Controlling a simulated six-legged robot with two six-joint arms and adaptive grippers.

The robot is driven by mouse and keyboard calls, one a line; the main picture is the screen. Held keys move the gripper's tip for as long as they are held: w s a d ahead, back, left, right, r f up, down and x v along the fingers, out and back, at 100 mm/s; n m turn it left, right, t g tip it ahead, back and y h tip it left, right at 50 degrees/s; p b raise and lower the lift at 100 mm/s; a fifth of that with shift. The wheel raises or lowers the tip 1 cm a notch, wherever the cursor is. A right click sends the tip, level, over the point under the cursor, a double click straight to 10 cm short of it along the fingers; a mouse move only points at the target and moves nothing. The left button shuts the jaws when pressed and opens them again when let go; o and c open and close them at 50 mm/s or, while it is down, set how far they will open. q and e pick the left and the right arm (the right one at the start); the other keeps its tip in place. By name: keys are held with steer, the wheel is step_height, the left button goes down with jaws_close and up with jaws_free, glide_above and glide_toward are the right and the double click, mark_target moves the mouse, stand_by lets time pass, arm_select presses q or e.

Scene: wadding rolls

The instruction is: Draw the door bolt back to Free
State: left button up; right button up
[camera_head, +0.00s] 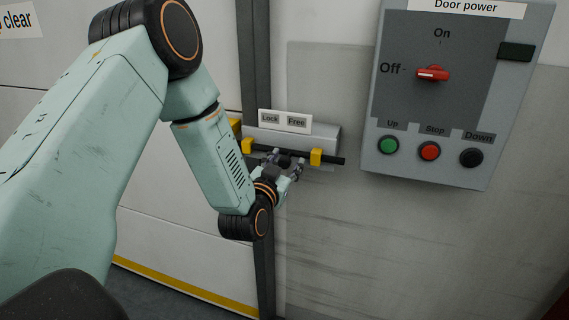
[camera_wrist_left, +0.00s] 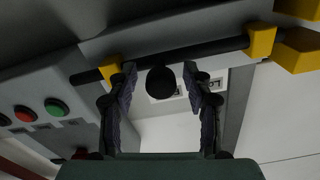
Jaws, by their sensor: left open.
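The door bolt (camera_head: 298,154) is a dark rod lying across a grey plate, held by two yellow guides (camera_head: 316,157). Its rod also shows in the left wrist view (camera_wrist_left: 200,53), where a round black knob (camera_wrist_left: 161,82) stands out from it. My left gripper (camera_head: 284,162) is at the bolt, between the guides. In the left wrist view its open fingers (camera_wrist_left: 160,74) stand on either side of the knob, with gaps visible. A white label plate (camera_head: 285,121) reading Lock and Free sits above the bolt. My right gripper is not in view.
A grey Door power panel (camera_head: 480,175) is right of the bolt, with a red switch (camera_head: 432,73) at Off and green, red and black buttons. A yellow block (camera_head: 235,127) sits left of the bolt at the dark door post (camera_head: 257,60).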

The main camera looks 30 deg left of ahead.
arm_select(q)
steer(key=v, duration=1.2)
